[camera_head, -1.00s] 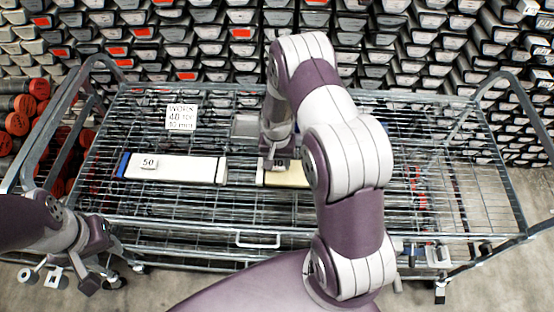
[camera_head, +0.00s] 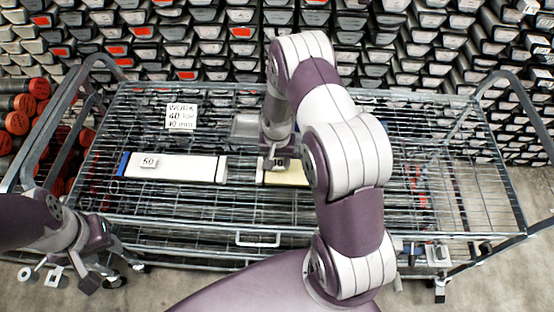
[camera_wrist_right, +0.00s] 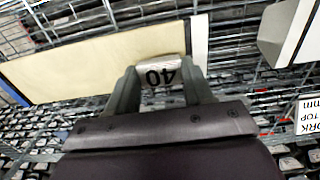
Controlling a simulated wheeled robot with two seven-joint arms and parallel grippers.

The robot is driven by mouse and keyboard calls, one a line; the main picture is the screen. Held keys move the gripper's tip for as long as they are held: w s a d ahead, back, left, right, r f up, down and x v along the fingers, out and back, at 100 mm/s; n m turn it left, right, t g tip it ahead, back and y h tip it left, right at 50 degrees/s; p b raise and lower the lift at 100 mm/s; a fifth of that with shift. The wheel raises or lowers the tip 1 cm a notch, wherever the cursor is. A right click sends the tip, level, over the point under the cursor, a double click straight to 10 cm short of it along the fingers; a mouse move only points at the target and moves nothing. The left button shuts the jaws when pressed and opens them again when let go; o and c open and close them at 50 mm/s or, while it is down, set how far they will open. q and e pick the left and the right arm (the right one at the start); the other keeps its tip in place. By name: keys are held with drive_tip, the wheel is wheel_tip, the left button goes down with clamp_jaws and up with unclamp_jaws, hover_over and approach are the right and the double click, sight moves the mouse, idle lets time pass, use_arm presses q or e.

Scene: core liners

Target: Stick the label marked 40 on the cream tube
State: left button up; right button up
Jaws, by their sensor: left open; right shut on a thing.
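The cream tube (camera_head: 285,176) lies on the wire cart, its right part hidden behind my right arm. It also shows in the right wrist view (camera_wrist_right: 80,68), with a white band at one end. My right gripper (camera_head: 271,160) is shut on the label marked 40 (camera_wrist_right: 160,74), held over the tube near its white-banded end. I cannot tell whether label and tube touch. My left gripper (camera_head: 72,277) is open and empty, low at the left beside the cart.
A white tube (camera_head: 185,168) with a label marked 50 (camera_head: 148,161) lies left of the cream tube. A sign (camera_head: 181,117) and a grey tray (camera_head: 246,127) are behind them. The cart (camera_head: 470,180) has raised end rails; its right side looks mostly bare.

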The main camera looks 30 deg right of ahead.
drive_tip(key=shift+f+b, duration=0.9)
drive_tip(key=shift+f, duration=0.25)
idle(0.4)
drive_tip(key=o, duration=1.7)
drive_tip(key=shift+r, duration=0.1)
wheel_tip(320, 180, up, 7)
drive_tip(key=p, duration=0.6)
